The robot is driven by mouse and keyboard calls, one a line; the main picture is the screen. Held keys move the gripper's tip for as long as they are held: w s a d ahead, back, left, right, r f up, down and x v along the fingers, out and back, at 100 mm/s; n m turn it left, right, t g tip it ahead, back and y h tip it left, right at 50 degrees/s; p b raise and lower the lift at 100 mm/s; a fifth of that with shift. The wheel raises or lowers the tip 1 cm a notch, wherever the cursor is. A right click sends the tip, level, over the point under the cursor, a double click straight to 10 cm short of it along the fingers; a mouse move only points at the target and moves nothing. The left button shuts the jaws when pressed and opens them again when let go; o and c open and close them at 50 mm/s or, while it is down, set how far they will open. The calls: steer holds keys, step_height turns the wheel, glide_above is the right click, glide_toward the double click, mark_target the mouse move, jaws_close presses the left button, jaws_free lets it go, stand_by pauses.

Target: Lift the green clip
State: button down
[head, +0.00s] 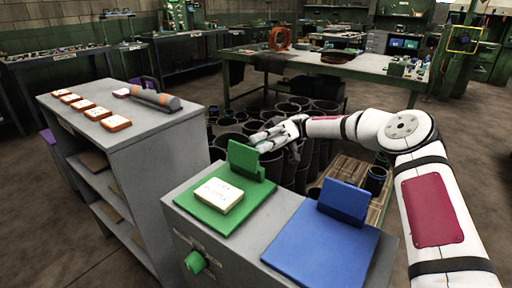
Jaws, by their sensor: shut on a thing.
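The green clip (246,160) stands tilted up at the back edge of a flat green board (205,218) on the grey cabinet. A white pad with dark writing (219,195) lies on the board in front of the clip. My gripper (261,141) reaches in from the right at the clip's upper right edge and is shut on it. The far fingertip contact is small and partly hidden in this view.
A blue board with its own raised blue clip (343,202) lies just to the right on the same cabinet (240,247). A green knob (196,262) sticks out of the cabinet front. A grey shelf (125,130) with several orange-edged blocks stands left. Dark cylinders (312,122) crowd behind.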

steer(key=c, duration=1.4)
jaws_free()
steer(key=shift+o, duration=0.2)
step_height(320, 180, up, 10)
